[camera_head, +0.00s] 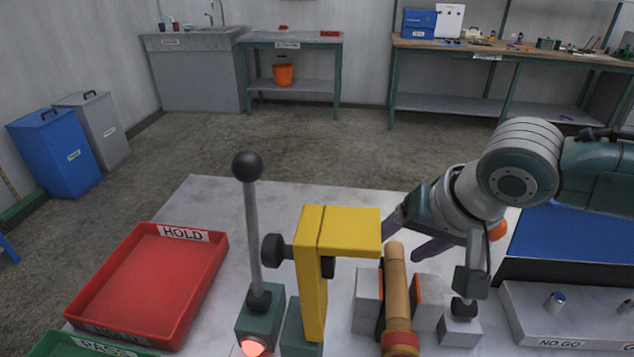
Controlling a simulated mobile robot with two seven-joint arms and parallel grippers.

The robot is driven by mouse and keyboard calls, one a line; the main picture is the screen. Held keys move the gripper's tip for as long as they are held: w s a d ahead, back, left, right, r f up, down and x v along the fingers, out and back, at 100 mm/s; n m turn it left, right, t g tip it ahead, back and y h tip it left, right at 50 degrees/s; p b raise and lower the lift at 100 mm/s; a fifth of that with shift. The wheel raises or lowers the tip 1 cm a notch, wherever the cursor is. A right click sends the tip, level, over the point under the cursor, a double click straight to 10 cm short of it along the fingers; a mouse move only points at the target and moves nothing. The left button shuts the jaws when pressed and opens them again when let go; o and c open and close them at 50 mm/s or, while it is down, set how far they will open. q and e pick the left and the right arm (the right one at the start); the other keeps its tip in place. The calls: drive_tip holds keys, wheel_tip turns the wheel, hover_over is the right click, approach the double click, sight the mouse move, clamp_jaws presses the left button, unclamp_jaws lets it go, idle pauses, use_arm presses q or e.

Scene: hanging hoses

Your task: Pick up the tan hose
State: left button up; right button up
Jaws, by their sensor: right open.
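The tan hose (397,288) appears as a tan cylinder with a red band near its front end. It rests between grey blocks just right of the yellow clamp, and its front end reaches toward the bottom edge of the picture. My right gripper (416,236) is open, with dark purple fingers pointing left just beyond the hose's far end. The fingers look empty, and I cannot tell whether either touches the hose. My left gripper is not in view.
A yellow clamp (314,270) and a black-knobbed lever (252,235) stand left of the hose. A red HOLD tray (150,285) lies further left, with a green PASS tray (85,345) in front. A grey NO GO block (570,318) is at right. The table's back left is clear.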

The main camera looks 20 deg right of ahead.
drive_tip(key=shift+w+f, duration=0.2)
drive_tip(key=shift+f, duration=0.2)
drive_tip(key=shift+c, duration=0.2)
clamp_jaws()
